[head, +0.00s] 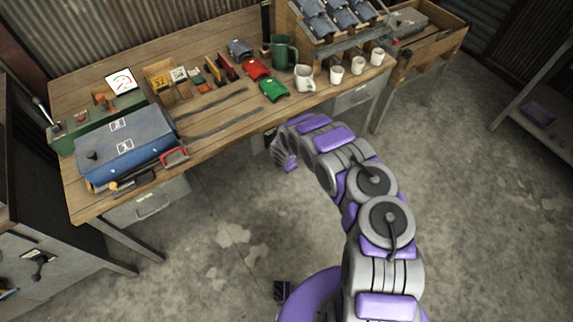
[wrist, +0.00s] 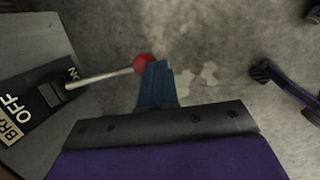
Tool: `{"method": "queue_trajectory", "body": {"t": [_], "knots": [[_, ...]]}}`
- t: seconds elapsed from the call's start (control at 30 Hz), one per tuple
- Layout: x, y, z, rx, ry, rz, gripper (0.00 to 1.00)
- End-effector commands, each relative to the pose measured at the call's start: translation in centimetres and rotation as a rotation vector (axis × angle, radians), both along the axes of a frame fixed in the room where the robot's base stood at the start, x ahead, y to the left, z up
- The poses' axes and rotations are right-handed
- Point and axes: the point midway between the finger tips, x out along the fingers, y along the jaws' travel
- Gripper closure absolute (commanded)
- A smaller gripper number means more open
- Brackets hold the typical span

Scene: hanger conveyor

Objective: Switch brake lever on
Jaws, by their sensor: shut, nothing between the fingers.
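In the wrist view, the brake lever (wrist: 100,77) is a pale metal rod with a red ball knob (wrist: 144,63). It sticks out to the right from a slot in a grey panel (wrist: 35,45). A black label plate (wrist: 22,112) reads OFF, with ON in small letters near the slot's upper end. My gripper (wrist: 160,70) has its blue fingers shut and empty, with the tips right beside the knob; I cannot tell whether they touch. In the head view, my gripper (head: 284,155) is low in front of the workbench; the brake lever is not clearly visible there.
The concrete floor in front is clear.

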Motion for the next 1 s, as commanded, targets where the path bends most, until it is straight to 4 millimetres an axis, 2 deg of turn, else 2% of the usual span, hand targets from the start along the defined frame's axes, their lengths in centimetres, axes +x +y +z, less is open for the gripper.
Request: {"method": "queue_trajectory", "body": {"t": [0.3,0.57,0.83,1.0], "knots": [[0.0,0.1,-1.4,0.000,0.006,0.000,1.00],[-0.1,0.1,-1.7,-0.002,0.011,-0.001,1.00],[0.0,0.2,-1.3,-0.001,0.003,0.000,1.00],[-0.5,0.3,-0.2,-0.002,0.002,0.002,1.00]]}}
